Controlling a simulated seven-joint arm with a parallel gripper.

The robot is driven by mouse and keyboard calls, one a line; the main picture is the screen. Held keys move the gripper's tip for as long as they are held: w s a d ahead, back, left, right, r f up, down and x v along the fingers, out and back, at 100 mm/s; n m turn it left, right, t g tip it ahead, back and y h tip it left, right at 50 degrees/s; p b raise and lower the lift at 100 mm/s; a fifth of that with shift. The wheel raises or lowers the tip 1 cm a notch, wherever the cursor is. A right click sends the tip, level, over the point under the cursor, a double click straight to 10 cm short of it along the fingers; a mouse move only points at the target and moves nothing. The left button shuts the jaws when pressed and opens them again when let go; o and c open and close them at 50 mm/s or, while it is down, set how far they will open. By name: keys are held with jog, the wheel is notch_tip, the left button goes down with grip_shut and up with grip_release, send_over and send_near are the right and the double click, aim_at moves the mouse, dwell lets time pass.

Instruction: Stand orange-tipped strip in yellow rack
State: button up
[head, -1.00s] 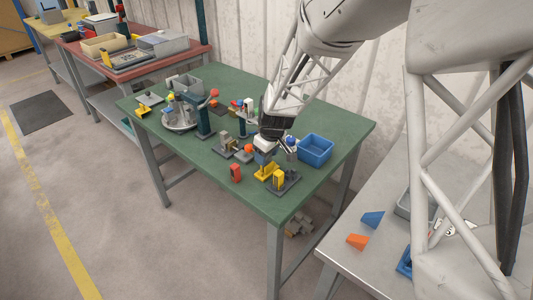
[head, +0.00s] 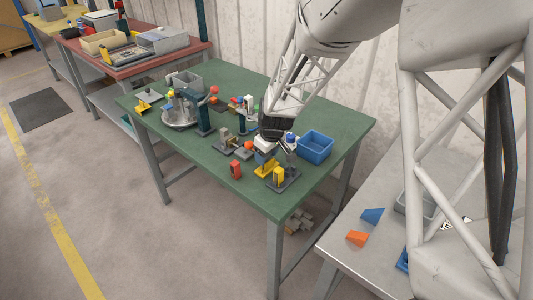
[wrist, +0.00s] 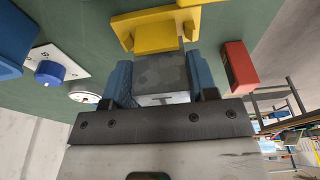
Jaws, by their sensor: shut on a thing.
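My gripper (head: 264,151) is over the front right part of the green table, pointing down. In the wrist view its blue fingers (wrist: 160,85) are shut on a flat grey strip (wrist: 160,73). No orange tip shows on this strip; part of it is hidden between the fingers. The yellow rack (head: 265,169) stands on the table directly below the gripper. It also shows in the wrist view (wrist: 155,36), right beyond the strip's far end. The strip overlaps the rack in that view; I cannot tell whether it is seated in it or just above.
A red block (head: 235,169) stands left of the rack, and a yellow block on a dark base (head: 279,176) just right of it. A blue bin (head: 316,148) is behind right. Several fixtures crowd the table's left and middle. The green table's (head: 300,193) front right corner is clear.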

jog(key=shift+f, duration=0.55)
jog(key=o, duration=1.2)
jog(key=shift+c, duration=0.2)
jog(key=shift+r, duration=0.1)
jog(key=shift+r, duration=4.4)
